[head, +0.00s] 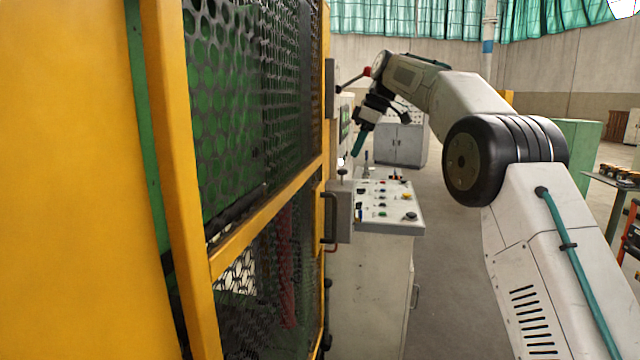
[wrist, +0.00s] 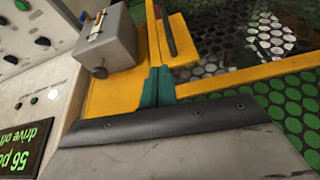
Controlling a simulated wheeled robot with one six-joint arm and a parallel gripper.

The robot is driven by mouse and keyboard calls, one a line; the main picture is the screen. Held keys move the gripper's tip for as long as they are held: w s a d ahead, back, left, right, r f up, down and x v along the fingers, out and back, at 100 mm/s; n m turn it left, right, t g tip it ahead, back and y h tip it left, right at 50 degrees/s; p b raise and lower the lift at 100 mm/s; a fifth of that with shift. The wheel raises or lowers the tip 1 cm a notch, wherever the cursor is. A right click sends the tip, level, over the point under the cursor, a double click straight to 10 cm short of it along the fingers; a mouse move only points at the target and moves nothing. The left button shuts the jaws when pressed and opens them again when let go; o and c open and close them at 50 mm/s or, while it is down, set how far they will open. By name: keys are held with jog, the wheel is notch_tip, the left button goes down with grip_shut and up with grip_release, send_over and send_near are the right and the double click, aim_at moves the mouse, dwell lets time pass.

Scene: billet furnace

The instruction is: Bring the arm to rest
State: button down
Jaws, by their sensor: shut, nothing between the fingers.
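My arm reaches from the right of the head view, bends over at the elbow and points down toward the control panel. My gripper (head: 357,153) is teal at the fingers and hangs in the air beside the yellow machine frame, above the control panel (head: 387,206). In the wrist view the two teal fingers of my gripper (wrist: 157,85) lie side by side, shut, with nothing between them. Whether the fingertips touch anything is hard to tell, but the head view shows them above the panel.
A yellow cage with mesh doors (head: 250,120) stands close on the left, with a dark handle (head: 329,218). A grey box (wrist: 108,50) and a lit display (wrist: 25,150) are near my gripper. A grey cabinet (head: 402,145) stands behind. Open floor (head: 455,270) lies right of the panel.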

jog(key=s+d+f+m+g+h, duration=0.1)
jog(key=s+d+f+m, duration=0.1)
jog(key=s+f+m, duration=0.4)
jog(key=s+d+f+m+h, duration=0.1)
jog(key=s+d+f+m, duration=0.1)
jog(key=s, duration=1.4)
jog(key=s+d+f+m+h, duration=0.1)
jog(key=s+f, duration=0.4)
jog(key=s, duration=1.1)
jog(key=s+d+f+m+t+h, duration=0.1)
jog(key=s+d+f+m, duration=0.2)
jog(key=s, duration=1.4)
jog(key=shift+d+f+m, duration=0.35)
jog(key=shift+f+m, duration=0.35)
jog(key=shift+m, duration=0.1)
jog(key=shift+s, duration=0.1)
